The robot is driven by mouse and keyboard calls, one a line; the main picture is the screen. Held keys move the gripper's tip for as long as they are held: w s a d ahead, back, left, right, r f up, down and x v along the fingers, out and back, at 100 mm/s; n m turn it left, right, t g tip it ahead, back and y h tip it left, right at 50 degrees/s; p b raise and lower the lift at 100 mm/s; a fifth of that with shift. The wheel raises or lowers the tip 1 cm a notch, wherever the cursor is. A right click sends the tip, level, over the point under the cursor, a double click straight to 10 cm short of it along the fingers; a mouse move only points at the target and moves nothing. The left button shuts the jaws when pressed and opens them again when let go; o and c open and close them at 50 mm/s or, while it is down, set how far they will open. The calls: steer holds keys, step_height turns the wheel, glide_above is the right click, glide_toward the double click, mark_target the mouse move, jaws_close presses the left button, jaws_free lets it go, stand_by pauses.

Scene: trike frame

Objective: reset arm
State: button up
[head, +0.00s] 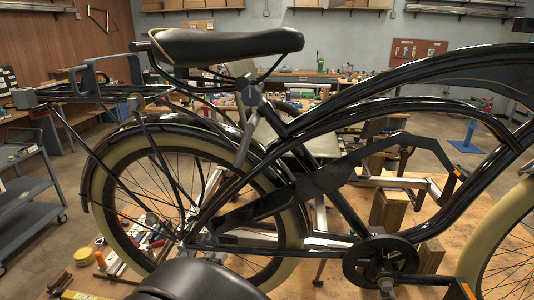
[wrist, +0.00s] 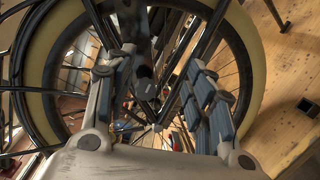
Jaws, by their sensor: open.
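The black trike frame (head: 345,112) fills the head view, with a black saddle (head: 228,45) at upper left. Its spoked wheel with a cream tyre (head: 98,190) stands at left, and part of another cream-tyred wheel (head: 495,240) shows at the right edge. In the wrist view my gripper (wrist: 158,82) is open, its blue-padded fingers apart. The cream-tyred wheel (wrist: 40,70), its spokes and dark frame tubes lie beyond the fingers. Nothing is visibly held. I cannot make out the fingers in the head view, and I cannot tell whether they touch the wheel.
Wooden blocks (head: 388,210) stand on the wooden bench top (head: 450,255) under the frame. Small tools and parts lie behind the wheel. A grey cart (head: 28,185) stands at far left. Workbenches line the back wall, with open floor (head: 440,150) at right.

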steer(key=s+d+r+m+g+h, duration=0.1)
steer(key=d+m+g+h, duration=0.15)
steer(key=d, duration=0.55)
steer(key=s+d+m+g+h, duration=0.15)
steer(key=d+m+g, duration=0.25)
steer(key=d, duration=0.5)
steer(key=s+d+r+m+g+h, duration=0.1)
steer(key=s+d+m+g+h, duration=0.2)
steer(key=d, duration=0.5)
steer(key=s+d+f+m+g+y, duration=0.1)
steer(key=s+d+m+g+y, duration=0.45)
steer(key=s, duration=0.25)
steer(key=s+a+m+t+y, duration=0.1)
steer(key=y, duration=0.1)
steer(key=s+a+r+m+t+y, duration=0.1)
steer(key=s+a+r+t+y, duration=0.1)
steer(key=y, duration=0.1)
steer(key=shift+s+a+r+m+y, duration=0.2)
steer(key=shift+s+r+m+y, duration=0.05)
steer(key=shift+m+y, duration=0.15)
steer(key=shift+c, duration=0.4)
